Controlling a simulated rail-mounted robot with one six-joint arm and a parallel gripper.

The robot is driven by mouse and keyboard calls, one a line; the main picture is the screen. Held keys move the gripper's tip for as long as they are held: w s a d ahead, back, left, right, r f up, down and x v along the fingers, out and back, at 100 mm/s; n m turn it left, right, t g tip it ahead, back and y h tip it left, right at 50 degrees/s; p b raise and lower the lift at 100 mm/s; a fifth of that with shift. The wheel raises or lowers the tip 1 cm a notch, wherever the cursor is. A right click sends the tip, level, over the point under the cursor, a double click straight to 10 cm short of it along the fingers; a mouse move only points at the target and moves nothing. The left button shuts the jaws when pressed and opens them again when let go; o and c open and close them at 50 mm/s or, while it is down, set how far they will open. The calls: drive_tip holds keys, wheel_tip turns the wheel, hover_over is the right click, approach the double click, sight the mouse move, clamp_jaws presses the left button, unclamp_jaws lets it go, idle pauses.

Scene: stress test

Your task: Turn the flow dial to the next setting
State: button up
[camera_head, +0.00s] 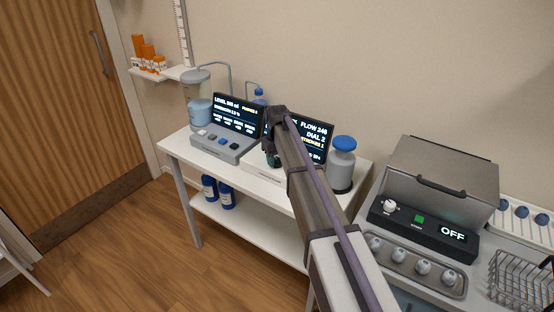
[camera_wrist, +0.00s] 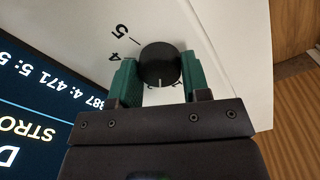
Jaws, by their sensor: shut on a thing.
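The flow dial (camera_wrist: 159,58) is a round black knob on a white panel (camera_wrist: 225,30) in the wrist view. A short pale mark on it points toward the bottom of that picture. My gripper (camera_wrist: 157,76) has one green finger on each side of the dial and is shut on it. The numbers 5 and 4 show left of the dial; other markings are partly hidden. In the head view my arm covers the dial and most of the gripper. The pump's screen (camera_head: 314,134), partly covered, reads FLOW 246 and DIAL 2.
A second screen (camera_head: 237,114) above a grey button box (camera_head: 222,146) stands left of my arm. A blue-capped bottle (camera_head: 342,164) stands close on the right. Farther right is a grey lidded machine (camera_head: 440,175) reading OFF. Blue bottles (camera_head: 217,192) sit on the lower shelf.

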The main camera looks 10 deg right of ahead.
sight(277, 160)
drive_tip(key=shift+m, duration=1.2)
drive_tip(key=o, duration=0.9)
wheel_tip(277, 160, up, 11)
drive_tip(key=p, duration=1)
drive_tip(key=shift+f+p, duration=0.15)
drive_tip(key=shift+p, duration=0.25)
